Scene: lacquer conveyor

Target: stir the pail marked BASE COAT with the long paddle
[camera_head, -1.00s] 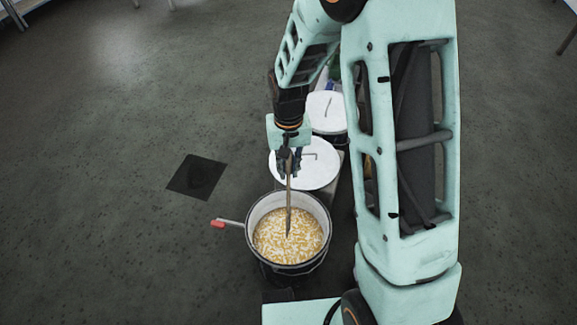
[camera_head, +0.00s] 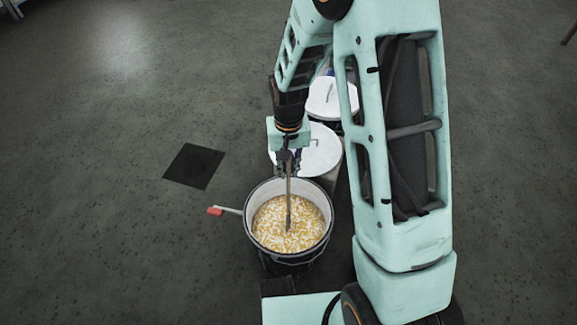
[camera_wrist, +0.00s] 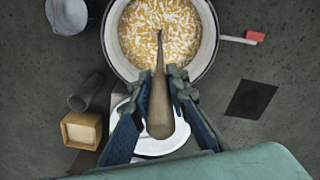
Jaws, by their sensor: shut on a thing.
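An open dark pail (camera_head: 325,244) with a pale inner wall holds a yellow mix flecked with white (camera_head: 265,222); it also shows in the wrist view (camera_wrist: 212,45). I can read no marking on it. My gripper (camera_head: 288,160) is above the pail's far rim, shut on the paddle (camera_head: 289,195). The paddle hangs nearly upright, with its lower end in the mix near the middle of the pail. In the wrist view the paddle (camera_wrist: 160,105) runs between the fingers of my gripper (camera_wrist: 160,82). Its submerged part is hidden.
Two white-lidded pails, a nearer one (camera_head: 322,155) and a farther one (camera_head: 325,100), stand behind the open pail. A red-ended handle (camera_head: 215,211) juts from its left side. A grey bucket (camera_wrist: 68,14) and a wooden box (camera_wrist: 83,130) are nearby.

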